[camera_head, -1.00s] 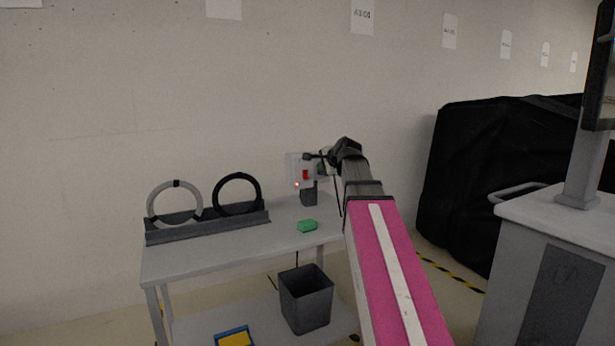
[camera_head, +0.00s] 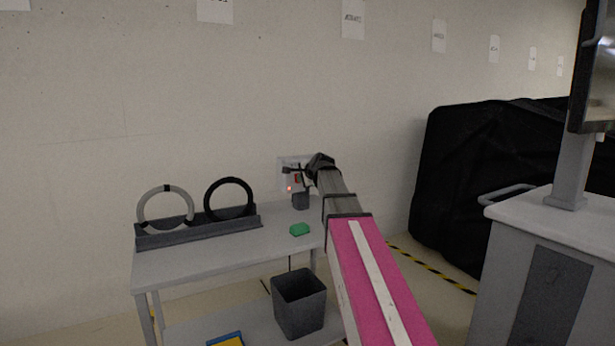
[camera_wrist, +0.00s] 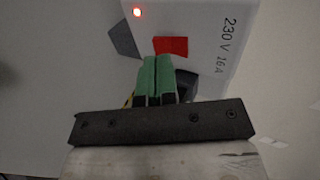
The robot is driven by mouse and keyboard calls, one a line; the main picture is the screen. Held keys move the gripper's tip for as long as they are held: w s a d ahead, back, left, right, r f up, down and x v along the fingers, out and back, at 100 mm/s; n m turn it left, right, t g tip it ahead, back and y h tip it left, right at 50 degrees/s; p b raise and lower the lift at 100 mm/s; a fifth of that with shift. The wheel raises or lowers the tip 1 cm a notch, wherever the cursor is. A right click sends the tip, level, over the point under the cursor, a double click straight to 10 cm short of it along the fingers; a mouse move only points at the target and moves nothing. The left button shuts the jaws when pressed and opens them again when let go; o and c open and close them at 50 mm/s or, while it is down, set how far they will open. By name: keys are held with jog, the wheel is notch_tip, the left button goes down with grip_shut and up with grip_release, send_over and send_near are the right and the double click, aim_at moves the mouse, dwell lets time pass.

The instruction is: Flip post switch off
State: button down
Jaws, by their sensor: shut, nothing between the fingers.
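The post is a light panel box (camera_head: 283,170) above the back of the grey table, with a red switch (camera_head: 298,178) and a lit red lamp (camera_head: 290,188). In the wrist view the panel (camera_wrist: 215,60) reads "230 V 16A", with the red switch (camera_wrist: 171,46) and glowing lamp (camera_wrist: 137,12). My gripper (camera_wrist: 156,62) is shut, its green fingertips side by side just at the near edge of the red switch. I cannot tell whether they touch it. In the head view my gripper (camera_head: 292,171) is at the panel, partly covering it.
On the table (camera_head: 200,262) are a holder with two rings (camera_head: 190,236) and a green block (camera_head: 300,230). A dark bin (camera_head: 299,303) stands on the lower shelf. A grey cart (camera_head: 540,270) and a black-covered cart (camera_head: 470,180) stand at the right.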

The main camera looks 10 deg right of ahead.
jog(key=shift+x, duration=1.55)
jog(key=shift+w+f+t, duration=0.15)
jog(key=shift+t, duration=0.15)
jog(key=shift+a, duration=0.1)
jog(key=shift+w+r, duration=0.15)
jog(key=shift+r, duration=0.8)
jog(key=v, duration=1.4)
jog(key=shift+r, duration=0.1)
